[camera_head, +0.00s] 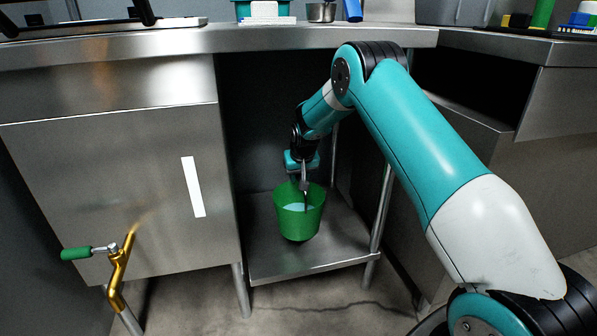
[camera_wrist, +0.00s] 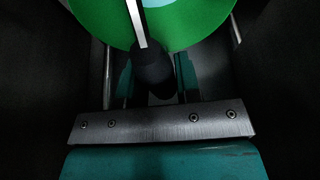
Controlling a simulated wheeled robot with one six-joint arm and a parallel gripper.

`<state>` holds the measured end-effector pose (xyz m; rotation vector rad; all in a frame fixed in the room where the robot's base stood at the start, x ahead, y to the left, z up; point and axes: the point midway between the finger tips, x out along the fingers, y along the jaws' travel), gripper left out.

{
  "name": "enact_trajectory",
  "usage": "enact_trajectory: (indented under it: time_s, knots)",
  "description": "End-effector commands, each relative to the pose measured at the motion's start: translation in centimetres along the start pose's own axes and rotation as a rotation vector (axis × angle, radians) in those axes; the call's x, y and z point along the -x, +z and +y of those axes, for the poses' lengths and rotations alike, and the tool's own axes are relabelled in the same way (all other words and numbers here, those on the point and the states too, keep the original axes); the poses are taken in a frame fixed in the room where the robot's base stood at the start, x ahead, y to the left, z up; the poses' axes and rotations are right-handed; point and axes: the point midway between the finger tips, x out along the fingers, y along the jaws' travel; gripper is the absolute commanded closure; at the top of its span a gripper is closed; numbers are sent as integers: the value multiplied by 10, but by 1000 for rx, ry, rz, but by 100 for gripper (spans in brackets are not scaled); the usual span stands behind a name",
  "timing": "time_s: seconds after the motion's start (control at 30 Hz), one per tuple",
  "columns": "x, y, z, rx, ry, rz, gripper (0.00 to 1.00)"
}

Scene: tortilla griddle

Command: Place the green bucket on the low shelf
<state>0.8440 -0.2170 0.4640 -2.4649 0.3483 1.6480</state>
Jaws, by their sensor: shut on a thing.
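The green bucket (camera_head: 299,215) is upright at the low metal shelf (camera_head: 285,263) under the counter, with something pale blue inside it. Whether its base touches the shelf or hangs just above it I cannot tell. My gripper (camera_head: 304,178) is directly above the bucket and shut on its handle. In the wrist view the bucket (camera_wrist: 205,22) fills the top, and a pale handle bar runs down to a dark grip (camera_wrist: 152,68) between my fingers. The bucket's lower part is out of the wrist view.
A steel cabinet (camera_head: 110,190) stands left of the shelf, and a shelf leg (camera_head: 381,210) stands at right. The counter edge (camera_head: 230,42) is above my gripper. A brass tap with a green lever (camera_head: 118,262) juts out at lower left. Bare shelf shows around the bucket.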

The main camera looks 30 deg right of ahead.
Motion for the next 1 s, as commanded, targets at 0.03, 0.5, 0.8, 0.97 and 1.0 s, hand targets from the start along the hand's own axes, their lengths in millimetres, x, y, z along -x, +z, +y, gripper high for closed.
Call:
enact_trajectory:
  time_s: [0.03,0.5,0.8,0.97,1.0]
  knots:
    - [-11,3,0,0,-1,4,100]
    - [-24,8,-1,1,-1,6,100]
    - [-30,11,-1,1,-1,7,100]
    - [-33,12,-1,1,-1,7,100]
    - [-33,12,-1,1,-1,7,100]
